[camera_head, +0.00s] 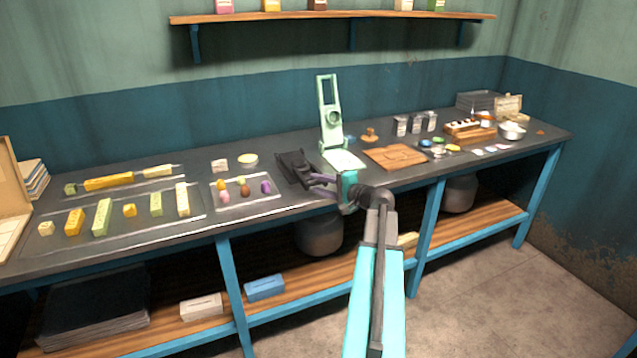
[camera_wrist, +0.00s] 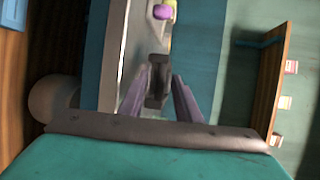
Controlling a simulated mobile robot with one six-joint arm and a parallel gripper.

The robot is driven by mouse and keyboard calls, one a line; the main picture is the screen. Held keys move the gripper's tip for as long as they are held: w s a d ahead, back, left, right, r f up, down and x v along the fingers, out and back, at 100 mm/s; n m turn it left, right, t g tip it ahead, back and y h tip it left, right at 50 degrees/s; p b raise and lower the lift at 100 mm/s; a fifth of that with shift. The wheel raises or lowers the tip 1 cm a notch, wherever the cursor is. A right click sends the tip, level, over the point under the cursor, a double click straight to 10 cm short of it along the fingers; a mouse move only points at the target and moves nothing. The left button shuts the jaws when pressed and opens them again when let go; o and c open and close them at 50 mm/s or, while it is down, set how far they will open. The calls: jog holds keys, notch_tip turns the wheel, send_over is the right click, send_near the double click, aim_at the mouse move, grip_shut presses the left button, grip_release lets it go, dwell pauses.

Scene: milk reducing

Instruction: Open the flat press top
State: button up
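A low, dark device (camera_head: 293,166), which looks like the flat press, sits near the middle of the bench in the head view. Its top looks down, though details are too small to be sure. My gripper (camera_head: 314,184) reaches from the right, its purple-grey fingers beside the device's right end. In the wrist view, my gripper (camera_wrist: 158,98) has its fingers spread, with a dark block-like part of the device (camera_wrist: 158,75) between or just beyond them. Gaps show on both sides of that part. Whether the fingers touch it cannot be told.
A tall pale-green stand (camera_head: 329,115) with a light base plate (camera_head: 343,160) stands just right of the dark device. A clear tray (camera_head: 246,196) with small coloured pieces lies to its left. A wooden board (camera_head: 396,157) lies further right. A shelf (camera_head: 330,17) hangs above.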

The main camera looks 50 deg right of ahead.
jog(key=shift+w+f, duration=0.1)
jog(key=shift+w, duration=0.5)
jog(key=shift+c, duration=0.3)
grip_shut()
